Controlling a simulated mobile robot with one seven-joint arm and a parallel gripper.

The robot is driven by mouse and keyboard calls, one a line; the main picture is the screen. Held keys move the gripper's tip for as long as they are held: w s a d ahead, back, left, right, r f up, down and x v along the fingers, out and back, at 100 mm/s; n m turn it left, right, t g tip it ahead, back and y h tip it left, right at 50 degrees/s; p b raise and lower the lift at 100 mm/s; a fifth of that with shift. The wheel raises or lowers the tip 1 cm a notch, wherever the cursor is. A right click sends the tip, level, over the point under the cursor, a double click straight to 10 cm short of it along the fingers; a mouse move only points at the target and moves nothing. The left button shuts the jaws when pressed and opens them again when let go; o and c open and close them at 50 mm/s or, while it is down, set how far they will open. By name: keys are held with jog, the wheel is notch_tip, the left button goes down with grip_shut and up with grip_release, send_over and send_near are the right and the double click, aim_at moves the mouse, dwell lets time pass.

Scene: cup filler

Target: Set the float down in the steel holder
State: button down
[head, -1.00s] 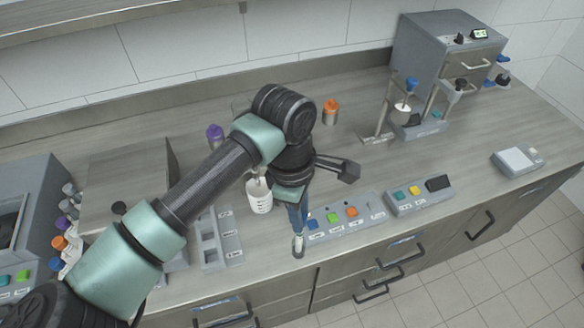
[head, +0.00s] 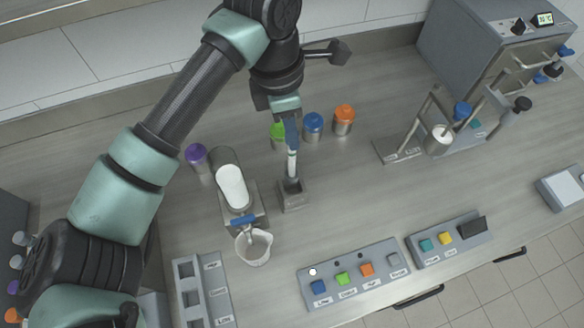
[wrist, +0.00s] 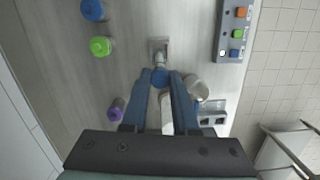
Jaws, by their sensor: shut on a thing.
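The float (head: 292,162) is a slim, pale upright stick, and its blue top (wrist: 160,77) shows between the fingers in the wrist view. My gripper (head: 291,138) is shut on its upper end. The steel holder (head: 293,197) is a small grey square block with an opening in its top. It also shows in the wrist view (wrist: 158,47), just beyond the fingertips. The float hangs right over the holder, its lower end close to the opening. I cannot tell whether the tip has entered it.
A dispenser with a white tank (head: 232,187) and a cup (head: 254,248) under its blue tap stand close at left. Green, blue (head: 313,126) and orange-capped (head: 344,118) canisters stand behind. A button panel (head: 350,275) is in front; the counter right of the holder is clear.

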jog(key=shift+w+f, duration=0.1)
jog(key=shift+f, duration=0.25)
jog(key=p, duration=0.2)
send_over(292, 165)
notch_tip(292, 165, down, 4)
jog(key=shift+w+a+f, duration=0.1)
jog(key=shift+w, duration=0.05)
jog(key=shift+w+f, duration=0.1)
jog(key=shift+f, duration=2.45)
jog(key=c, duration=0.7)
grip_release()
